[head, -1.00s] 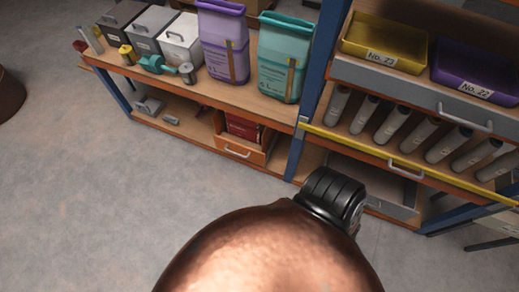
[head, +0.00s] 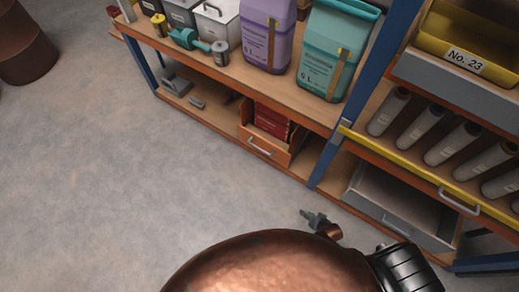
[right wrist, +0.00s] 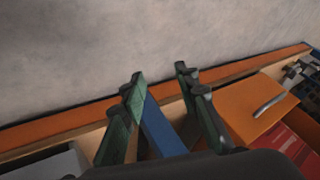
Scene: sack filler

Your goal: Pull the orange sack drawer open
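The orange sack drawer (head: 265,148) sits on the low shelf of the left bench, with red contents (head: 271,121) showing above its front. A pale bar handle (head: 259,146) is on the front. In the right wrist view the orange drawer (right wrist: 248,100) is at the right, with its handle (right wrist: 270,106). The drawer front does not visibly jut past the shelf edge. My right gripper (head: 310,215) is in front of the bench, to the right of and apart from the drawer. Its fingers (right wrist: 160,75) are spread and empty. My left gripper is not in view.
A blue post (head: 366,85) stands between the left bench and the right rack. A grey drawer (head: 400,215) is low in the rack. A purple sack (head: 266,35) and a teal sack (head: 333,50) stand on the bench top. The floor (head: 150,190) in front is clear.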

